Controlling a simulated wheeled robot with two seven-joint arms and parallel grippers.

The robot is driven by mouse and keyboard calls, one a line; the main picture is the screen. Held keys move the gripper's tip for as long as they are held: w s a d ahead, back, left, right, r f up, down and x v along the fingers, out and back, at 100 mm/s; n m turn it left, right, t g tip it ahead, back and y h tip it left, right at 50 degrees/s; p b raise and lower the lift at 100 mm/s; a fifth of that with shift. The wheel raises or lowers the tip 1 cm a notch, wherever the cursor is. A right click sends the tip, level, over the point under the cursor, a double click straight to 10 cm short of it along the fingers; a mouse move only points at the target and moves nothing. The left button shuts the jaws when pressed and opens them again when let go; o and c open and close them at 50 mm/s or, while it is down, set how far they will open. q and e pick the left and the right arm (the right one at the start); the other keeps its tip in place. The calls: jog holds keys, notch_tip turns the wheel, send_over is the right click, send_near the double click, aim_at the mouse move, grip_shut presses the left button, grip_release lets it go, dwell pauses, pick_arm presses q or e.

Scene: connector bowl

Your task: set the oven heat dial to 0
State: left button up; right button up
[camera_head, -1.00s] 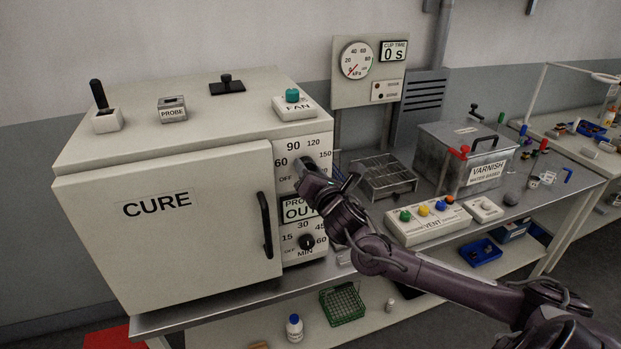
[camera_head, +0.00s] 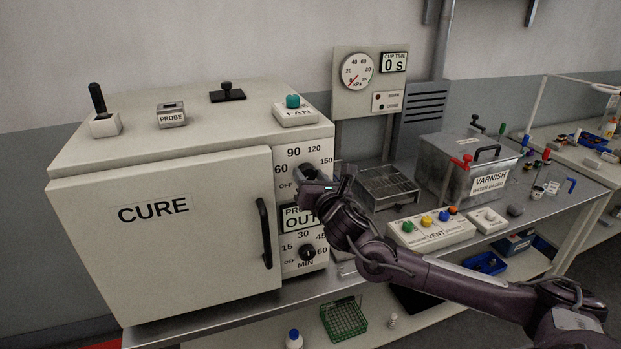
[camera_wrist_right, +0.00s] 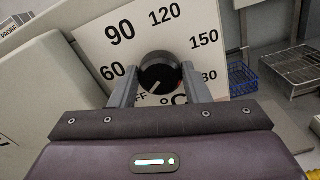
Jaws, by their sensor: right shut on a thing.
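The oven heat dial (camera_wrist_right: 160,73) is a round black knob on a white panel (camera_wrist_right: 88,38) marked OFF, 60, 90, 120, 150 and more. A short white line on its face slants toward the lower left, near the OFF mark. My right gripper (camera_wrist_right: 160,84) is shut on the dial, one finger on each side. In the head view my right gripper (camera_head: 308,180) is at the upper part of the oven's control strip and hides most of the dial. The oven (camera_head: 170,250) is a white box labelled CURE with its door closed. My left gripper is not in view.
Below my gripper are the PROBE OUT display (camera_head: 296,219) and a black minutes dial (camera_head: 307,252). The door handle (camera_head: 264,232) is to the left. A wire rack (camera_head: 388,187), the VENT button box (camera_head: 432,231) and a varnish tank (camera_head: 466,170) stand to the right.

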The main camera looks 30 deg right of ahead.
jog(key=o, duration=1)
jog(key=shift+c, duration=0.2)
jog(key=b+v, duration=0.2)
jog(key=v, duration=0.5)
jog(key=shift+s+b, duration=0.4)
jog(key=shift+f, duration=0.1)
